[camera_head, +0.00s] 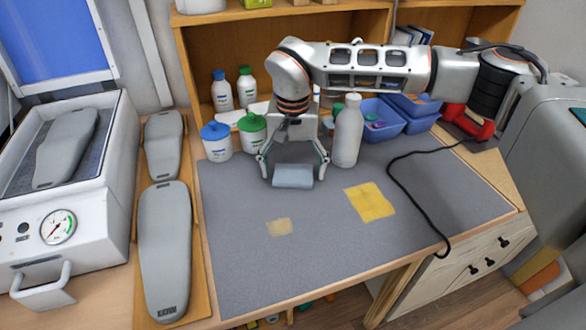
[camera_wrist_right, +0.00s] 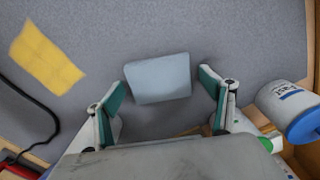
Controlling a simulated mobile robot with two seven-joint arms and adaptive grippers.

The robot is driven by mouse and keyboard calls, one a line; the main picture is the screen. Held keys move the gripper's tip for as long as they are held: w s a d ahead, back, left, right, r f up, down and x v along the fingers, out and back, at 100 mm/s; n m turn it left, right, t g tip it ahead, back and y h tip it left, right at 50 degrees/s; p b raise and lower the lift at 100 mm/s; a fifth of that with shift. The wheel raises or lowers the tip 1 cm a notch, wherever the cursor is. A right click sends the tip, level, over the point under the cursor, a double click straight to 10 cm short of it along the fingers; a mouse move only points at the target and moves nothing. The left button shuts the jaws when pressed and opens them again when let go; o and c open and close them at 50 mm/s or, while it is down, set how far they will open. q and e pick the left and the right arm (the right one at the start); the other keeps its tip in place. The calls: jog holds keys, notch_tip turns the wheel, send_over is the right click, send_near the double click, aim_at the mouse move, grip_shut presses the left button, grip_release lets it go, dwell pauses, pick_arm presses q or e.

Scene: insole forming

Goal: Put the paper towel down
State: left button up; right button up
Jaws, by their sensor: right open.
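The paper towel (camera_head: 293,177) is a folded grey-blue pad lying on the grey mat (camera_head: 330,265) of the workbench. In the right wrist view the paper towel (camera_wrist_right: 158,78) sits between and just beyond the fingertips. My right gripper (camera_head: 293,168) is open around it, with a finger on each side. In the right wrist view a gap shows between the towel and each finger of the right gripper (camera_wrist_right: 160,85). My left gripper is not in view.
A white bottle (camera_head: 347,132) stands close to the right of the gripper. White tubs with blue (camera_head: 216,143) and green (camera_head: 252,134) lids stand to its left. A yellow cloth (camera_head: 370,201) and black cable (camera_head: 415,195) lie to the right. The front mat is mostly clear.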

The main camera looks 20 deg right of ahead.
aim_at(293, 174)
jog(key=shift+r, duration=0.1)
notch_tip(293, 174, up, 12)
jog(key=shift+p, duration=0.3)
dwell(0.5)
